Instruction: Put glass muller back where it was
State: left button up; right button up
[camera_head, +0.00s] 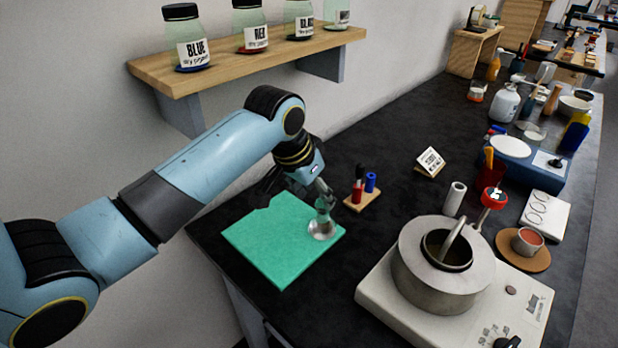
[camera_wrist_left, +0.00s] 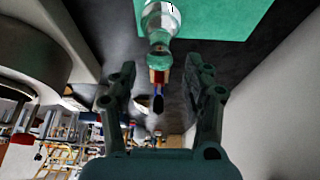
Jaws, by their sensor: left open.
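The glass muller (camera_head: 321,229), clear with a broad round base and a narrower upper part, stands upright on the right corner of the green mat (camera_head: 272,250). In the left wrist view the muller (camera_wrist_left: 161,20) shows at the top, beyond my fingers, with the mat (camera_wrist_left: 225,20) around it. My left gripper (camera_head: 318,192) is open at the muller's upper part. Its two fingers stand apart in the left wrist view (camera_wrist_left: 160,70), with nothing visibly clamped. Whether a finger touches the muller I cannot tell. My right gripper is not in view.
A wooden block (camera_head: 362,201) with red and blue bottles stands close behind the muller. A white machine with a metal pot (camera_head: 405,275) is to the right, with a small white sign (camera_head: 431,160) behind. A shelf of jars (camera_head: 160,83) hangs above. Dark counter lies clear between mat and machine.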

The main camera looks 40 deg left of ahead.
pick_arm(q)
jog(key=v, duration=0.5)
jog(key=shift+s+r, duration=0.15)
jog(key=shift+r, duration=0.2)
